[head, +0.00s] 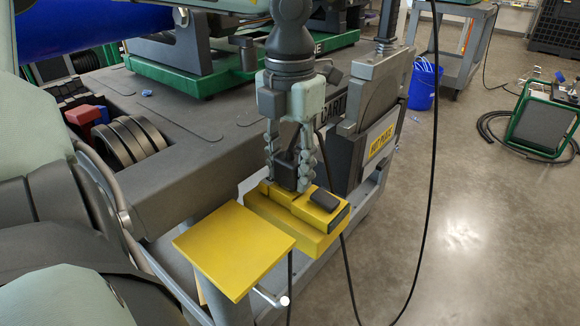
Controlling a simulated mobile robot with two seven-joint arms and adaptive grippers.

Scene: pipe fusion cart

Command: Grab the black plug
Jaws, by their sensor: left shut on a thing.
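My left gripper (287,184) points straight down over a yellow box (290,228) on the side of the cart. Its two fingers are closed around a black plug (286,170), which sits between them at the top of the box. The fingers partly hide the plug, and I cannot tell whether it is still seated in the box. A second black block (323,201) lies on the right part of the box, apart from the fingers. My right gripper is not in view.
A flat yellow plate (234,249) stands just left of the box. A grey holder with a yellow "HOT PLATE" label (381,139) is to the right. Black cables (433,165) hang nearby. A blue bucket (424,84) stands behind; the floor at right is mostly clear.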

